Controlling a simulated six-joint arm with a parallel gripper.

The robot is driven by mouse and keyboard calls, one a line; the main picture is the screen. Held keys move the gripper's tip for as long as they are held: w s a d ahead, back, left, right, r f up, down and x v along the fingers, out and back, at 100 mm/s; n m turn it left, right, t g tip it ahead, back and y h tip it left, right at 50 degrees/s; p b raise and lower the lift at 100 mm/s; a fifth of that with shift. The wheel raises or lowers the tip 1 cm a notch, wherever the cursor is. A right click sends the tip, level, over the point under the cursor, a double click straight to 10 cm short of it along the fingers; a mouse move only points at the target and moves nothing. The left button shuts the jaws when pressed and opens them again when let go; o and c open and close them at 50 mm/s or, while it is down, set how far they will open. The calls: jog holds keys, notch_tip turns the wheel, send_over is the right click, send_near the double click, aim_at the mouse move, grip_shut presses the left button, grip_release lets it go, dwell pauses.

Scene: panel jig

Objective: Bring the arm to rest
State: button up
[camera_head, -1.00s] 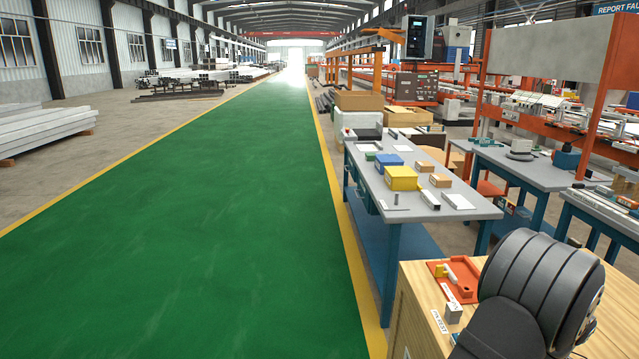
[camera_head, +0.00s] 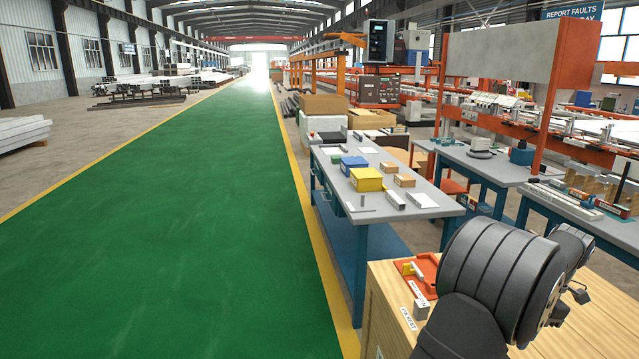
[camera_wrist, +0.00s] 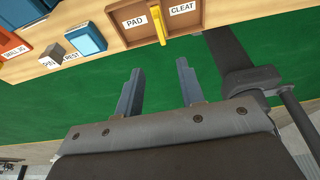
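My gripper (camera_wrist: 159,67) shows in the wrist view with its two grey fingers well apart and nothing between them. Green floor shows behind the fingers. The fingertips point toward the edge of a wooden worktop (camera_wrist: 102,38) and look clear of it. In the head view my dark arm is at the lower right, in front of the wooden bench (camera_head: 385,290) and partly hiding it. The fingers cannot be made out there.
The worktop bears a yellow piece (camera_wrist: 159,22) between PAD and CLEAT labels, a blue box (camera_wrist: 86,39), a grey block (camera_wrist: 52,55) and an orange tray (camera_wrist: 10,42). A grey table (camera_head: 425,199) with boxes stands beyond. The green aisle (camera_head: 190,240) is clear.

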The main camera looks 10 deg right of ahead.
jog(key=x, duration=1.5)
jog(key=shift+a+f, duration=0.15)
jog(key=shift+f, duration=0.05)
notch_tip(320, 180, up, 5)
jog(key=shift+r, duration=0.75)
notch_tip(320, 180, down, 6)
jog(key=shift+r, duration=0.1)
jog(key=v, duration=1.4)
jog(key=shift+d, duration=0.25)
